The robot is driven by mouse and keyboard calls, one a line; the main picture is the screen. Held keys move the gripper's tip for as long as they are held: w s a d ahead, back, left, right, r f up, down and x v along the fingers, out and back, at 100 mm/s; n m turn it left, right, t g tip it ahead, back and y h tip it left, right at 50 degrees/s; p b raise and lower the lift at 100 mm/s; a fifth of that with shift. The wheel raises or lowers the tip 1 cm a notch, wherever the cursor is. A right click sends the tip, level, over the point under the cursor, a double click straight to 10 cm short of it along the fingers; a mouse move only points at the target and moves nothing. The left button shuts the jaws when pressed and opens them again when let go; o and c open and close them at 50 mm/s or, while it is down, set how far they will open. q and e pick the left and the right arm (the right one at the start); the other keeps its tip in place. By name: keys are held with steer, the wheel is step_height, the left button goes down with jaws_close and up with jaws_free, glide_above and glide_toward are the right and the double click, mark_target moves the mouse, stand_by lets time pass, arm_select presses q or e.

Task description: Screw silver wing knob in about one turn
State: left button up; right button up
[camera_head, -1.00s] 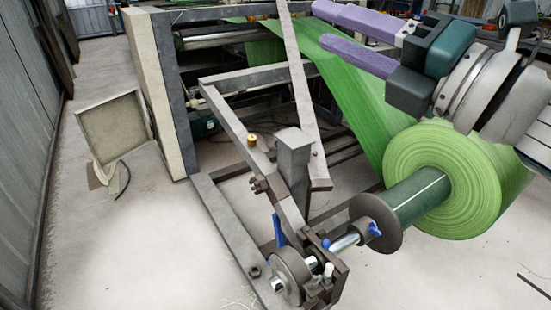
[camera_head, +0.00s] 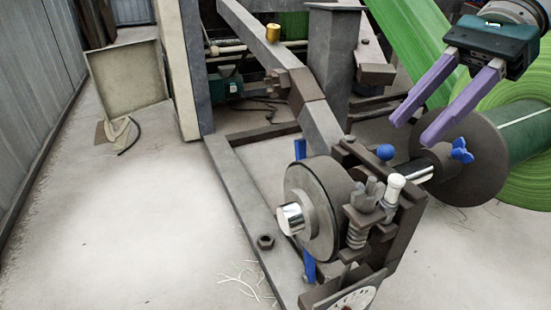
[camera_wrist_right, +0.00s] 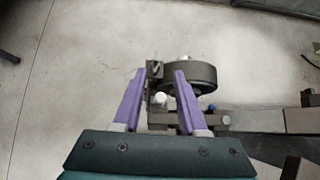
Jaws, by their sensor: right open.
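The silver-grey wing knob (camera_head: 369,192) stands upright above a coil spring on the brake bracket (camera_head: 408,215), beside a white-topped lever (camera_head: 394,188). My right gripper (camera_head: 411,132) is open and empty, above and to the right of the knob in the head view, clearly apart from it. In the right wrist view the open fingers (camera_wrist_right: 159,75) frame part of the bracket, with a white round top (camera_wrist_right: 160,99) between them. The wing knob is too small to pick out surely there. My left gripper is not in view.
A dark brake wheel (camera_head: 321,205) sits left of the knob. A blue ball (camera_head: 385,152) and a blue wing knob (camera_head: 462,151) on the roll shaft are close to my right fingers. A dial gauge (camera_head: 355,299) is below. The green roll (camera_head: 530,180) is at right.

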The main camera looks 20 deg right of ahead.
mark_target(371, 188)
steer(key=x, duration=0.3)
steer(key=b+x, duration=0.1)
steer(key=x, duration=0.6)
steer(key=shift+s+d+f+b, duration=0.35)
steer(key=shift+f, duration=0.05)
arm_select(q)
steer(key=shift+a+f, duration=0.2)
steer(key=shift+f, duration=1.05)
arm_select(e)
steer(key=shift+c, duration=0.3)
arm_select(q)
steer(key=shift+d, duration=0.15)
arm_select(e)
jaws_close()
